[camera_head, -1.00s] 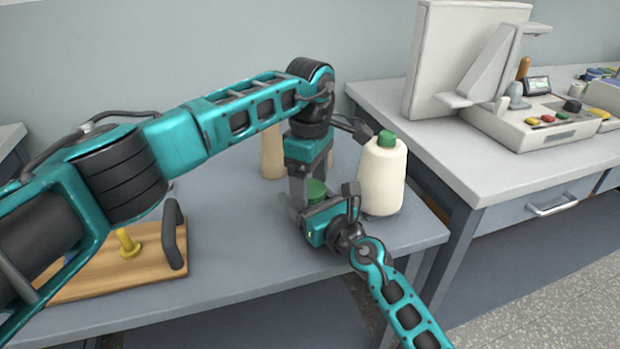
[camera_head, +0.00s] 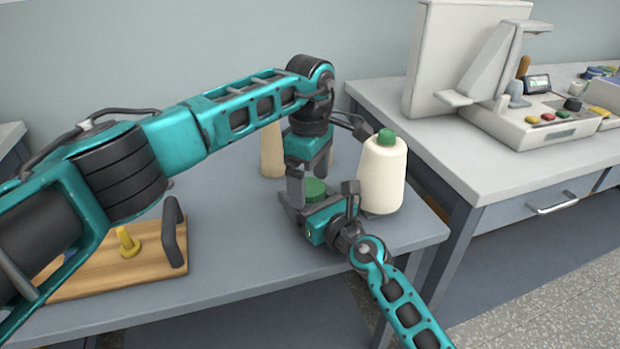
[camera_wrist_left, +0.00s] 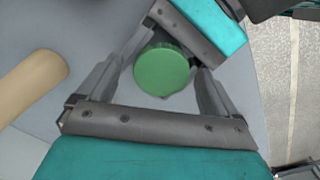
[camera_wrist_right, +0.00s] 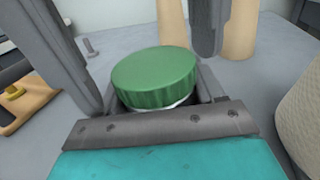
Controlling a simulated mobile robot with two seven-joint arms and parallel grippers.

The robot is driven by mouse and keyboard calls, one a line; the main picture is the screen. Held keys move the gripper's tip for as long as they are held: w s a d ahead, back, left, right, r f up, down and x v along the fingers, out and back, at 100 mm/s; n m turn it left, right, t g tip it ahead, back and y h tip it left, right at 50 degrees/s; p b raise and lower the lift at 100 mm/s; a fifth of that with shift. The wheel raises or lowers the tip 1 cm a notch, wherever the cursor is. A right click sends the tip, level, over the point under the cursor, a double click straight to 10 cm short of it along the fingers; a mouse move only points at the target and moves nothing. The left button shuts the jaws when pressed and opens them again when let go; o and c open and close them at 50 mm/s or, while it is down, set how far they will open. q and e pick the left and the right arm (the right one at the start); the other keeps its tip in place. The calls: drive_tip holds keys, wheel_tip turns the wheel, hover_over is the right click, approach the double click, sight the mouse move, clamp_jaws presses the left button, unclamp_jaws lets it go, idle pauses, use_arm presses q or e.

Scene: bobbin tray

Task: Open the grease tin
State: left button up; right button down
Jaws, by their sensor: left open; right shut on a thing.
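The grease tin has a round green ribbed lid (camera_head: 315,188), and it stands near the table's right part. In the right wrist view the lid (camera_wrist_right: 155,78) sits on top, with a narrow pale band of the tin (camera_wrist_right: 178,104) under its rim. My right gripper (camera_head: 308,207) is shut on the tin's body, low around its sides. My left gripper (camera_head: 309,172) points down from above and is open. In the left wrist view its fingers stand apart on either side of the lid (camera_wrist_left: 162,70), with gaps visible. Most of the tin's body is hidden by the jaws.
A cream thread cone (camera_head: 382,175) with a green top stands close right of the grippers. A tan cone (camera_head: 272,152) stands behind. A wooden board (camera_head: 120,270) with a dark handle and yellow peg lies left. The front middle of the table is clear.

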use_arm(q)
wheel_tip(320, 180, up, 4)
drive_tip(key=shift+r, duration=0.1)
wheel_tip(320, 180, up, 4)
drive_tip(key=shift+f, duration=0.2)
drive_tip(key=shift+c, duration=1.4)
drive_tip(key=shift+f, duration=3.95)
drive_tip(key=shift+c, duration=0.3)
drive_tip(key=c, duration=0.7)
drive_tip(key=o, duration=1)
drive_tip(key=shift+o, duration=0.2)
drive_tip(key=shift+r, duration=0.1)
drive_tip(key=shift+r, duration=2.2)
use_arm(e)
drive_tip(key=shift+c, duration=0.3)
unclamp_jaws()
